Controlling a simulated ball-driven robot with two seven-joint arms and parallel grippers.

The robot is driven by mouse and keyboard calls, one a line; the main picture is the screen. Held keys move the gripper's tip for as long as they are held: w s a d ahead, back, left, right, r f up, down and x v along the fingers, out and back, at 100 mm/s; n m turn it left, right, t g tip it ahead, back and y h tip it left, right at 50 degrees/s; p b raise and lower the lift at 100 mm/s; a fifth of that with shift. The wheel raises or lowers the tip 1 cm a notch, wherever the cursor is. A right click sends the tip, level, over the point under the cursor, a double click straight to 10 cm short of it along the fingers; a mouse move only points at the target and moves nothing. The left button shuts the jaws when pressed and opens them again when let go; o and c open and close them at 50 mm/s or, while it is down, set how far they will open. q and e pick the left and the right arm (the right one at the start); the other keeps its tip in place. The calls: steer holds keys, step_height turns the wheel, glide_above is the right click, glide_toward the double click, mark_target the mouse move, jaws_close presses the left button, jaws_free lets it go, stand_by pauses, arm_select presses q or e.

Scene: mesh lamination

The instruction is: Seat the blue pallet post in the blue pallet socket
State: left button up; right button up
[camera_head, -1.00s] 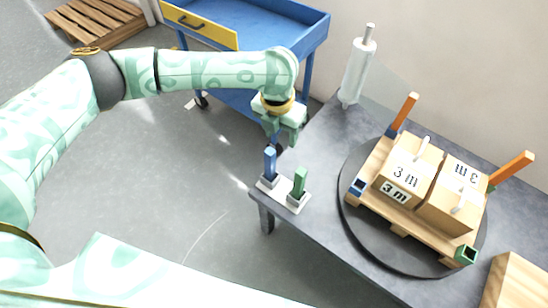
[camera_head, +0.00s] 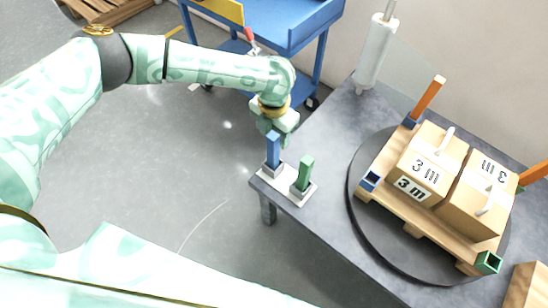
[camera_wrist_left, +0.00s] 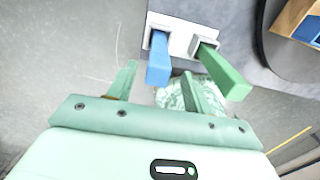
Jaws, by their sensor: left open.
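The blue pallet post (camera_head: 273,148) stands upright in a light holder plate at the table's near left corner. In the left wrist view the blue post (camera_wrist_left: 158,60) shows between and beyond my fingers. My left gripper (camera_head: 274,130) is open, just above and behind the post; it also shows in the left wrist view (camera_wrist_left: 160,82). I cannot tell whether a finger touches the post. The blue pallet socket (camera_head: 370,181) is at the pallet's left corner, with its top open and empty. My right gripper is out of view.
A green post (camera_head: 304,174) stands beside the blue one on the holder plate (camera_head: 298,197). The wooden pallet (camera_head: 408,213) carries cartons (camera_head: 432,165) on a dark turntable (camera_head: 375,240). Orange posts (camera_head: 430,97) stand at its far corners. A wrap roll (camera_head: 376,50) stands at the back.

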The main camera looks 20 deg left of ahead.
mark_target(273, 155)
arm_select(q)
step_height(273, 155, down, 4)
steer(key=shift+w+a+r+b, duration=0.1)
steer(key=shift+a+b, duration=0.05)
steer(key=shift+b, duration=0.55)
steer(key=shift+r, duration=0.15)
steer(key=shift+c, duration=0.3)
jaws_close()
